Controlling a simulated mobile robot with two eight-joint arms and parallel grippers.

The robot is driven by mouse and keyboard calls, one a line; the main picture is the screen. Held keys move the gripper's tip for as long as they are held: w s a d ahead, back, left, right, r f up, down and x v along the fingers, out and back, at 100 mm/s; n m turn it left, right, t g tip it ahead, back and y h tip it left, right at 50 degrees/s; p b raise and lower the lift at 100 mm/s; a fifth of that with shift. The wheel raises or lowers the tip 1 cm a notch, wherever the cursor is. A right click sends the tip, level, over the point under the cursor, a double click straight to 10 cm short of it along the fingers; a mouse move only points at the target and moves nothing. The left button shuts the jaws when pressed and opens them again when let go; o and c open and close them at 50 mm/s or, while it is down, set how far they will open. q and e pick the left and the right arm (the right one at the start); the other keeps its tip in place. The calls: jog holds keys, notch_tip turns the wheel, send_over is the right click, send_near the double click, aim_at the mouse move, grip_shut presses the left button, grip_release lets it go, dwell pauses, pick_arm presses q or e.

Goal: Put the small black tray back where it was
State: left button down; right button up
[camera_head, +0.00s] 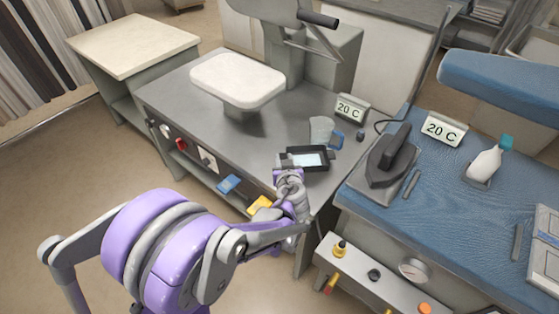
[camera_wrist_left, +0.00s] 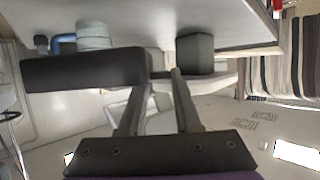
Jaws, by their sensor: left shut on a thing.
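The small black tray (camera_head: 307,150) has a dark rim and a pale inside. It is at the front right part of the grey metal table, near its edge. My left gripper (camera_head: 287,165) is shut on the tray's near left side. In the left wrist view the tray (camera_wrist_left: 80,70) shows as a dark slab, with the gripper fingers (camera_wrist_left: 164,78) at its end. I cannot tell whether the tray touches the tabletop. My right gripper is not in view.
A grey cup (camera_head: 321,130) and a blue item (camera_head: 337,138) stand just behind the tray. A 20 C sign (camera_head: 350,108) is farther back. The padded white press board (camera_head: 238,80) is left.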

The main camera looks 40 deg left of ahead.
pick_arm(q)
jog(key=shift+s+a+f, duration=0.1)
jog(key=shift+s+f, duration=0.2)
jog(key=shift+f, duration=0.2)
jog(key=shift+f+b, duration=0.45)
jog(key=shift+b, duration=0.1)
notch_tip(320, 180, down, 6)
jog(key=b, duration=0.4)
jog(key=shift+b, duration=0.3)
jog(key=shift+f+b, duration=0.45)
jog(key=shift+f, duration=0.2)
jog(key=c, duration=0.5)
grip_release()
